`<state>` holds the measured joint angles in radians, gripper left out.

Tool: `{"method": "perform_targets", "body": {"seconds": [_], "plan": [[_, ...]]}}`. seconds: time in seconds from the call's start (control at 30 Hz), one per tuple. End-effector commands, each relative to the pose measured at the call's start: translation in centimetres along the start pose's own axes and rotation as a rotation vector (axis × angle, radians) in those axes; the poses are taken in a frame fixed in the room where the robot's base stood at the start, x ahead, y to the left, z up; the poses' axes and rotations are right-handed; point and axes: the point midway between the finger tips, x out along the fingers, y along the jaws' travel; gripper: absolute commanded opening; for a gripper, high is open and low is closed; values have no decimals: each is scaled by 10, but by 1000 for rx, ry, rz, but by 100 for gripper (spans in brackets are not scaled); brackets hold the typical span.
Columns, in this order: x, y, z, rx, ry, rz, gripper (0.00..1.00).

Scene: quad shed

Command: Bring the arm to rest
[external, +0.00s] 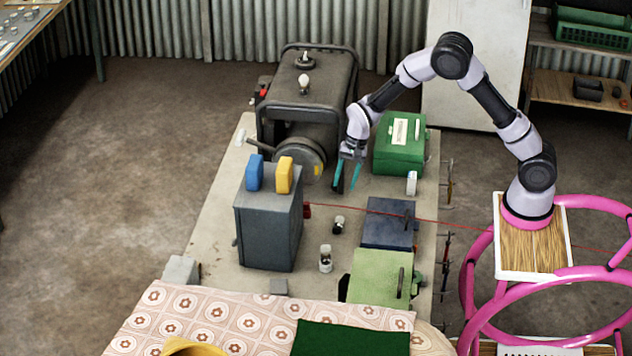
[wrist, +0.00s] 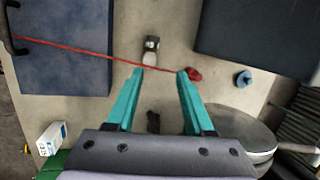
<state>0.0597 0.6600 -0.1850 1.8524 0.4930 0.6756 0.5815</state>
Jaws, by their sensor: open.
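My arm reaches left from its pink-ringed base, out over the workbench (external: 225,215). My gripper (external: 346,190) points down above the bench, between the dark generator and the green box. Its two teal fingers are apart with nothing between them. In the wrist view my gripper (wrist: 160,72) is also open, and the bench top shows between its fingers. A small dark-and-white item (wrist: 152,43) lies just beyond the fingertips in that view. A red cord (wrist: 90,52) passes near the fingertips; whether it touches them I cannot tell.
The generator (external: 308,95) stands left of my gripper, the green box (external: 400,145) to its right. A grey box (external: 268,225) carries a blue and a yellow piece. A navy box (external: 388,222) and light green box (external: 380,277) sit nearer. The floor at left is clear.

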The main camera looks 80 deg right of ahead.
Motion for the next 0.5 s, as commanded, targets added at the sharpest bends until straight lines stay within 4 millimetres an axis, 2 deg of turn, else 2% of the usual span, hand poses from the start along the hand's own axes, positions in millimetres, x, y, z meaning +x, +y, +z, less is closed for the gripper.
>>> {"method": "perform_targets", "body": {"seconds": [0.03, 0.23, 0.37, 0.5], "plan": [[-26, -3, 11, -38, -4, -25, 52], [-124, 12, 61, -243, -12, -102, 52], [-181, 34, 90, -383, -4, -150, 52], [-235, 67, 119, -535, 18, -198, 52]]}}
